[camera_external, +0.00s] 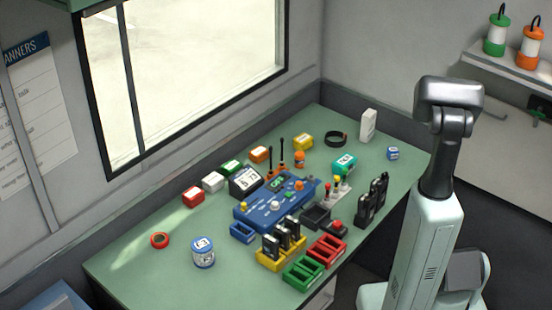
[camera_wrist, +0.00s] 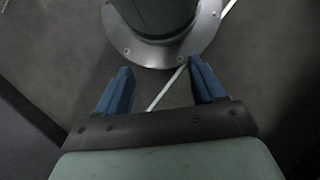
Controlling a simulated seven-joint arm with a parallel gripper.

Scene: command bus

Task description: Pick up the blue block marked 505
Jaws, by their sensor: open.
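A small blue block (camera_external: 393,153) with a white label stands at the far right end of the green table, near its right edge. Its marking is too small to read, so I cannot tell if it says 505. My gripper (camera_wrist: 160,80) shows in the wrist view with its two blue fingers spread apart and nothing between them. It points down towards the floor and my own base, away from the table. No block shows in the wrist view. In the external view I cannot make out the fingers.
The green table (camera_external: 135,272) holds a blue console (camera_external: 270,212), a blue-and-white can (camera_external: 203,252), a blue tray (camera_external: 242,232), a teal block (camera_external: 344,163), a white box (camera_external: 368,125), a black ring (camera_external: 335,139) and black radios (camera_external: 370,203). Clear tabletop surrounds the small blue block.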

